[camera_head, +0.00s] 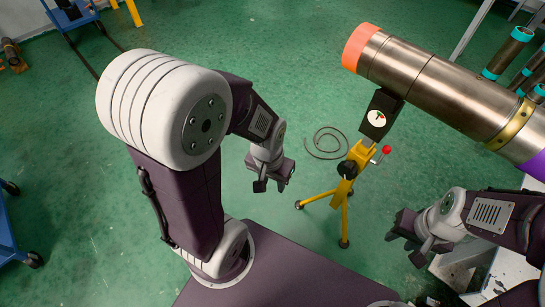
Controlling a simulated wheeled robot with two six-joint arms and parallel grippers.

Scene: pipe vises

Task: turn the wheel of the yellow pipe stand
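The yellow pipe stand (355,157) stands on the green floor right of centre, on splayed yellow legs. A black knob-like wheel (348,169) sits on its upright, below the dark head that carries a round white label. A lever with a red ball (386,150) sticks out to the right. My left gripper (274,180) hangs in the air left of the stand, apart from the wheel. My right gripper (400,243) is low and right of the stand, also apart from it. Both look empty. The finger gaps are too small and dark to judge.
A thick metal pipe (430,82) with an orange end runs over the stand's head to the right edge. A thin dark cable (326,143) lies curled on the floor behind the stand. Blue carts stand at the left, and several pipes with teal ends (509,52) at upper right.

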